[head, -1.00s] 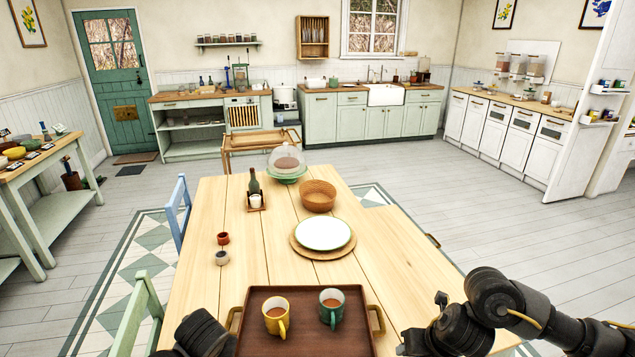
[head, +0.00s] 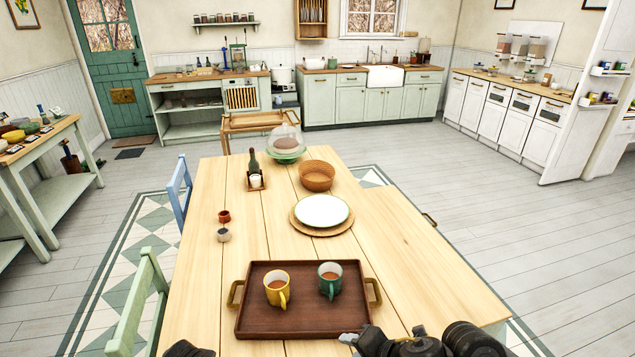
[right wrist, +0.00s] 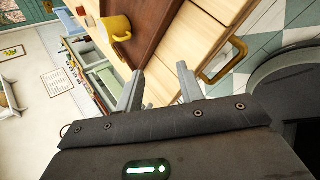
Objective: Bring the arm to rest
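My right gripper (right wrist: 161,82) is open and empty in the right wrist view, its two grey fingers apart over the table. In the head view my right arm lies low at the bottom edge, with light fingertips (head: 350,339) just off the front right corner of the brown tray (head: 290,323). The tray lies on the wooden table (head: 265,225) and holds a yellow mug (head: 276,288) and a green mug (head: 329,278), both upright with brown drink. Only a dark piece of my left arm shows at the bottom left; its gripper is hidden.
A green chair (head: 143,300) and a blue chair (head: 178,190) stand left. The table's right side is clear.

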